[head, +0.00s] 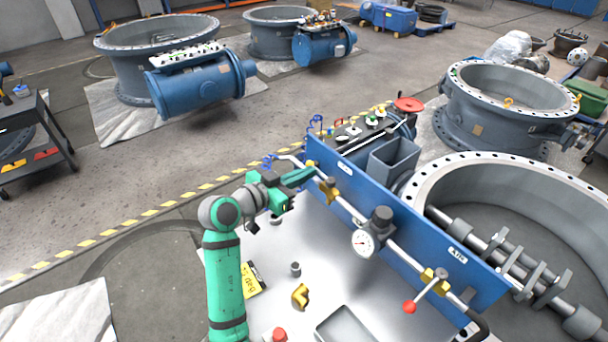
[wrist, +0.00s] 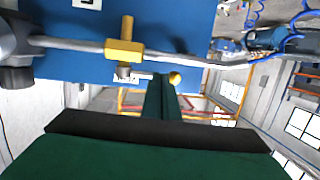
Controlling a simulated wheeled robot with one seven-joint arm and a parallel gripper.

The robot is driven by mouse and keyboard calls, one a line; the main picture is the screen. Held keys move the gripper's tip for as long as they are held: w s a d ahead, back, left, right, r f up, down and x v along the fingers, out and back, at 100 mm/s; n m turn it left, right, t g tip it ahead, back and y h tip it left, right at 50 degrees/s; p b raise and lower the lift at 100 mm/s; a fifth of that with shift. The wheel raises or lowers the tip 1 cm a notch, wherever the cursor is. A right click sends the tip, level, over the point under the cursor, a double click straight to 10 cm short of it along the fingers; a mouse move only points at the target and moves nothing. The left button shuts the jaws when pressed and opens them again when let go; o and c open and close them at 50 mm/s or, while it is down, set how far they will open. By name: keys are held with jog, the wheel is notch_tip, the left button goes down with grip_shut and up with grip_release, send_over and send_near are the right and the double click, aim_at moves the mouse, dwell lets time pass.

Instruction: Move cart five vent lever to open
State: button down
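The vent valve's yellow body (head: 327,192) sits on the grey pipe along the blue panel, towards its far left end. My gripper (head: 300,177) is beside this valve, in front of the panel. In the wrist view the green fingers of my gripper (wrist: 161,80) lie close together across the lever, just left of the knob. The fingertips overlap the lever, so whether they grip it is unclear.
A pressure gauge (head: 363,243) and a second yellow valve (head: 435,280) with a red ball handle (head: 409,307) sit further right on the pipe. The blue panel (head: 390,212) stands close behind my gripper. Loose parts, including a brass elbow (head: 300,295), lie on the cart top below.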

dwell(0.3)
jog(key=w+v, duration=0.1)
jog(key=v, duration=1.3)
jog(key=shift+a, duration=0.35)
